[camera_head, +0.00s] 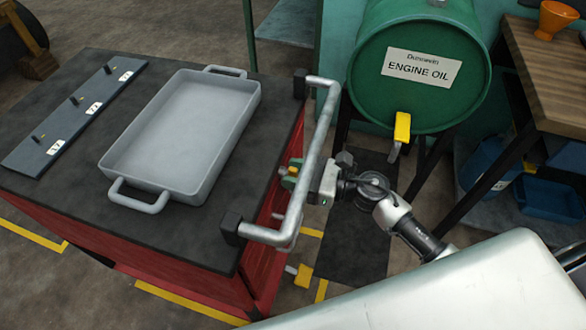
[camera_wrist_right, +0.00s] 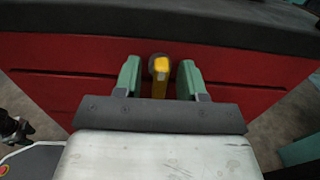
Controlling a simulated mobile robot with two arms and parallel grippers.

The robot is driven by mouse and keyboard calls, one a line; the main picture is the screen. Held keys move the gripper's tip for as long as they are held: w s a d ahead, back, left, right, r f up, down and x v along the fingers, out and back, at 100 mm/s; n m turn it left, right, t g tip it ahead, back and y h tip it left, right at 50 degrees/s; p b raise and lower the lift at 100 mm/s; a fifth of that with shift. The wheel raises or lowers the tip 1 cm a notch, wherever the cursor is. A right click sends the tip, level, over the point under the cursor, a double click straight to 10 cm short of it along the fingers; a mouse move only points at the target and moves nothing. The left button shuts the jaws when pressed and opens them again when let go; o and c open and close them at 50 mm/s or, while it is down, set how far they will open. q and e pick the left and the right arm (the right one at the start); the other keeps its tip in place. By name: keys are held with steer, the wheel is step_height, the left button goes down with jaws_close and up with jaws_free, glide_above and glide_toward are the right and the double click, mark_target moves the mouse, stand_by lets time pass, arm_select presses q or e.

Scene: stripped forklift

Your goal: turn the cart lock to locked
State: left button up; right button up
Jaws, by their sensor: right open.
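The red cart (camera_head: 235,285) with a dark top stands at the left, and its red side fills the right wrist view (camera_wrist_right: 60,55). A yellow lever (camera_wrist_right: 160,75), which looks like the cart lock, sticks out of that side in the wrist view. My right gripper (camera_head: 291,172) is at the cart's side by the push handle. In the wrist view its two green fingers (camera_wrist_right: 159,80) are open, one on each side of the lever, with gaps visible. In the head view the lever is mostly hidden by the gripper and handle. My left gripper is not in view.
The grey push handle (camera_head: 321,130) runs close beside my right gripper. A grey pan (camera_head: 180,130) and a blue plate with pegs (camera_head: 75,110) lie on the cart. A green engine oil drum (camera_head: 400,35) with a yellow tap (camera_head: 402,128) and a workbench (camera_head: 555,75) stand beyond.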

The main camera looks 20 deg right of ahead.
steer(key=shift+w+a, duration=0.15)
steer(key=shift+a, duration=0.05)
steer(key=c, duration=0.7)
